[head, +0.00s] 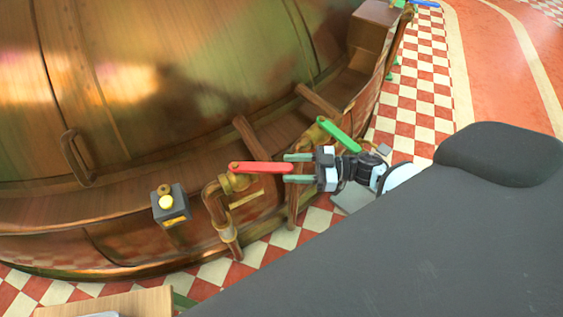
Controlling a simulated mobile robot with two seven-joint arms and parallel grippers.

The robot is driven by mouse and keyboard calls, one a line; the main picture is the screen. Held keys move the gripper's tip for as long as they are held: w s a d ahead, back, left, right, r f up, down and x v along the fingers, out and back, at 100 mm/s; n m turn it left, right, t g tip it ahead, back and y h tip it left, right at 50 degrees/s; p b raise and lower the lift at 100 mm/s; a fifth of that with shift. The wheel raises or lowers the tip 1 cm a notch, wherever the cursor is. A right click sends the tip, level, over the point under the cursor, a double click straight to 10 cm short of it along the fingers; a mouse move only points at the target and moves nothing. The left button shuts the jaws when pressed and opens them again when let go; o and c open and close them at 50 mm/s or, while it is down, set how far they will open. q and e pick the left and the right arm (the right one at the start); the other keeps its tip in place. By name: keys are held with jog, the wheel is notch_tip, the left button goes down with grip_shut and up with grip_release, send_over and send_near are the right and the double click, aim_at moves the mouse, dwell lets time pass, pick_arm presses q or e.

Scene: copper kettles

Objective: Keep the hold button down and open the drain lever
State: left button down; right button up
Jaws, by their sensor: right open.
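A red lever (262,168) lies level on a brass valve and copper pipe (217,207), right of the box. A green lever (340,133) sits on another valve farther right. No label shows which one is the drain lever. My right gripper (298,168) is open, its two fingers above and below the red lever's right end in the picture. I cannot tell whether they touch it. My left gripper is not in view.
The large copper kettle (180,70) fills the upper left, with a curved handle (76,158) on its side. Wooden supports (256,145) stand by the pipes. A wooden surface (110,303) shows at the bottom left. Red and white checked floor (418,85) is open at the upper right.

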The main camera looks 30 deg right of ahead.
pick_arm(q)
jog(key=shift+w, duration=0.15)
pick_arm(e)
jog(key=v, duration=0.3)
jog(key=shift+s+d, duration=0.2)
jog(key=shift+d, duration=0.05)
